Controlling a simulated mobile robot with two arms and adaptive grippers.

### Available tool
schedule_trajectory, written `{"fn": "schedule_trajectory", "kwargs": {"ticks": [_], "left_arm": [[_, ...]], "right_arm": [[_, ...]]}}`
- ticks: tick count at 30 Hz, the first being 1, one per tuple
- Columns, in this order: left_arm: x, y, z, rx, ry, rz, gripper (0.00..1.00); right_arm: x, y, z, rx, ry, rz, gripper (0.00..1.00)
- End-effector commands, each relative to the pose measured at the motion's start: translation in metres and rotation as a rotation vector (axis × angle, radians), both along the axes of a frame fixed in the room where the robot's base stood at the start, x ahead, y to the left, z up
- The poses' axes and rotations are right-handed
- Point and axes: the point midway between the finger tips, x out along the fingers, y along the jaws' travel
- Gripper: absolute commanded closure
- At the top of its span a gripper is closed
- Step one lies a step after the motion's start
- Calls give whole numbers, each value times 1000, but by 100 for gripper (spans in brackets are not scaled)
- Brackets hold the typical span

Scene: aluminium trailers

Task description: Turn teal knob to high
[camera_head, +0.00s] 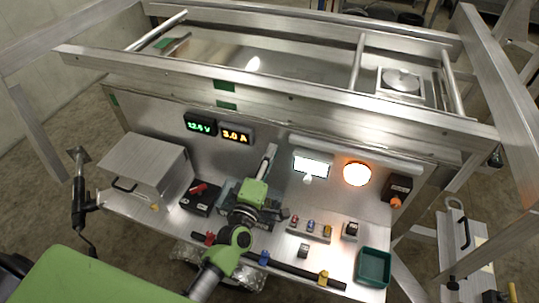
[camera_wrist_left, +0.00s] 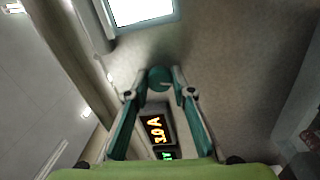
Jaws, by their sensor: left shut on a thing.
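The teal knob (camera_wrist_left: 159,79) is a round knob on the grey panel, between my fingertips in the left wrist view. My left gripper (camera_wrist_left: 160,90) is shut on it, one teal finger on each side. In the head view my left gripper (camera_head: 269,152) reaches up to the upright panel, between the amber display and the lit white panel. It hides the knob there, and the knob's setting mark cannot be made out. My right gripper is not in view.
A lit white panel (camera_head: 311,165) and a glowing orange lamp (camera_head: 357,174) are right of my gripper. A metal box (camera_head: 146,163) and a black block with a red lever (camera_head: 200,197) are at left. A green tray (camera_head: 373,268) lies at the front right.

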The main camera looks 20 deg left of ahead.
Motion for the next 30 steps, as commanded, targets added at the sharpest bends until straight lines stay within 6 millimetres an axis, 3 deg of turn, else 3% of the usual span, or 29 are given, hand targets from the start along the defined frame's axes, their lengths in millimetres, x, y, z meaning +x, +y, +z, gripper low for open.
{"fn": "schedule_trajectory", "kwargs": {"ticks": [18, 30], "left_arm": [[0, 1, 2, 549, -19, -1, 99], [0, 1, 1, 729, -26, 0, 99]], "right_arm": [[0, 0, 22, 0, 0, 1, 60], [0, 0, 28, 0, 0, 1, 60]]}}
